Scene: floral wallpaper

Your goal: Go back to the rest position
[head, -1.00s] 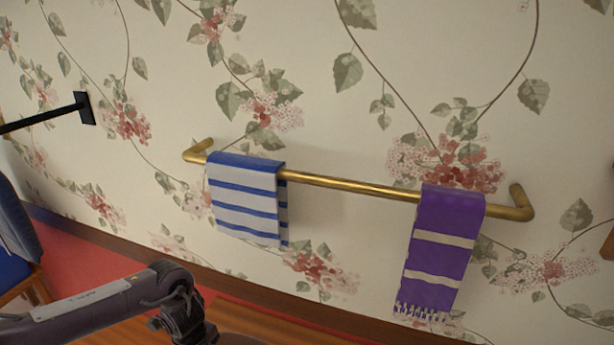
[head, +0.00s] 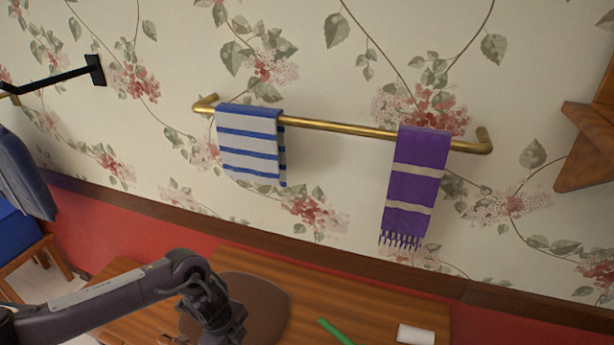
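My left arm comes in from the lower left, and my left gripper (head: 218,325) hangs at its end over the wooden table. Its fingertips are not clearly shown, so I cannot tell whether it is open or shut. My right gripper is not in view. A blue and white striped towel (head: 250,150) hangs over the left part of a brass rail (head: 340,127) on the wall. A purple towel (head: 412,185) with cream bands and a fringe hangs over its right part. My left gripper is apart from both towels, in front of and below them in the picture.
Below the rail is a wooden table (head: 380,300) with a brown round-edged item (head: 262,300), a green stick (head: 335,331) and a white object (head: 416,334). A blue chair (head: 22,225) stands left. A black wall bar (head: 60,78) and a wooden shelf (head: 588,150) are at the sides.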

